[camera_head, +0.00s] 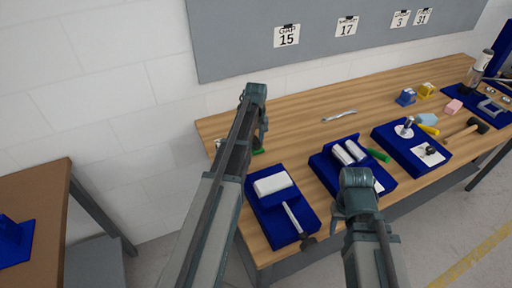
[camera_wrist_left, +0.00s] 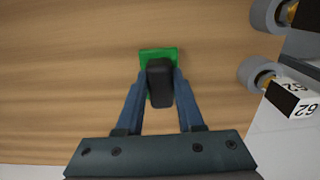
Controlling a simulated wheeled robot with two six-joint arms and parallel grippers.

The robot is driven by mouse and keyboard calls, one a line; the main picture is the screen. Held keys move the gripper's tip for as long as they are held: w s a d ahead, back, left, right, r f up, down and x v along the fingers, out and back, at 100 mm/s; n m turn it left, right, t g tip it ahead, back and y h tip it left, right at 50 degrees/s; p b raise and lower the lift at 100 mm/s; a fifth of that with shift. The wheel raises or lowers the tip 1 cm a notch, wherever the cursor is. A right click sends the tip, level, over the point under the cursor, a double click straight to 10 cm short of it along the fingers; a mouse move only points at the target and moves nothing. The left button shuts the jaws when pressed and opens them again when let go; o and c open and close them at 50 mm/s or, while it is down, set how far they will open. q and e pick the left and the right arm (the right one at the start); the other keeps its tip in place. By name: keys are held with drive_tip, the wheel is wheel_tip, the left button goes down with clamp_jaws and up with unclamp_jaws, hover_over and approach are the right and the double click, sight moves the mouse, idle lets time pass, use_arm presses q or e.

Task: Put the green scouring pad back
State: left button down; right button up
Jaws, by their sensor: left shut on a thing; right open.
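The green scouring pad (camera_wrist_left: 158,53) shows in the left wrist view against the wooden table, with a dark block on its near side. My left gripper (camera_wrist_left: 160,88) is shut on this dark block, one blue finger on each side. In the head view a bit of the green pad (camera_head: 258,152) shows below my left gripper (camera_head: 262,132), near the table's left end. I cannot tell whether the pad touches the table. My right gripper (camera_head: 354,196) is over the table's front edge; its fingers are mostly hidden.
Grey wheels (camera_wrist_left: 266,14) and a numbered block (camera_wrist_left: 294,98) are right of my left gripper.

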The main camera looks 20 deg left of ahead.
sight(256, 141)
use_arm(q)
drive_tip(key=shift+f, duration=0.3)
use_arm(e)
drive_tip(key=shift+f, duration=0.25)
use_arm(q)
drive_tip(key=shift+f, duration=0.2)
drive_tip(key=c, duration=0.5)
unclamp_jaws()
drive_tip(key=shift+c, duration=0.2)
use_arm(e)
drive_tip(key=shift+f, duration=0.15)
use_arm(q)
drive_tip(key=shift+r, duration=0.2)
wheel_tip(256, 141, up, 12)
drive_tip(key=p, duration=1.2)
drive_tip(key=s+d+m+y, duration=0.1)
drive_tip(key=s+d+m, duration=1.2)
drive_tip(key=s+d, duration=1)
drive_tip(key=d, duration=0.2)
drive_tip(key=shift+d, duration=0.35)
use_arm(e)
wheel_tip(256, 141, up, 12)
